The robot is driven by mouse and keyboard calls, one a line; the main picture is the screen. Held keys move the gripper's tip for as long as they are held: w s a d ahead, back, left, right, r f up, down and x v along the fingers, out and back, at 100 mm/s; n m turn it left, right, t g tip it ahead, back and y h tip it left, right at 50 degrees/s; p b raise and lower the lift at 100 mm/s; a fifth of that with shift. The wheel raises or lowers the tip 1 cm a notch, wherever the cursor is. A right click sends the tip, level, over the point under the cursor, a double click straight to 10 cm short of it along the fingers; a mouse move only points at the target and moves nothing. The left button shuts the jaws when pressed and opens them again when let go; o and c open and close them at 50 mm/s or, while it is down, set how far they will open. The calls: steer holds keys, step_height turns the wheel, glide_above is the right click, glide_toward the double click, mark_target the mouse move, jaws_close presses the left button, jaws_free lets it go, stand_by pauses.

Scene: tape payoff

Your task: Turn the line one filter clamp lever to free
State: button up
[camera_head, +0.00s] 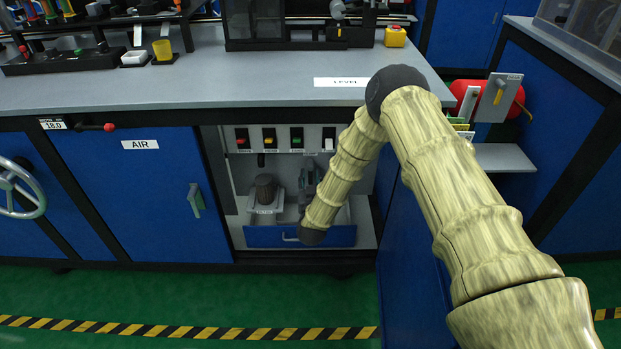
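My arm comes in from the lower right, bends at a dark elbow joint and drops in front of an open cabinet bay (228,180). Grey parts (308,182) behind my forearm may be my gripper, but the forearm covers much of them; I cannot tell if the fingers are open or shut. A dark brown cylinder (264,188) stands upright on a small light base in the bay, left of these grey parts and apart from them. I cannot make out which part is the line one filter clamp lever. A red-knobbed lever (108,127) sticks out under the bench edge at left.
Coloured switches (269,138) line the bay's back wall. A blue drawer (270,236) with a handle sits at its bottom. A handwheel (18,186) is far left. The green floor in front is clear.

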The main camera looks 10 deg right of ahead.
steer(key=shift+w+d, duration=0.15)
steer(key=shift+w, duration=0.6)
jaws_close()
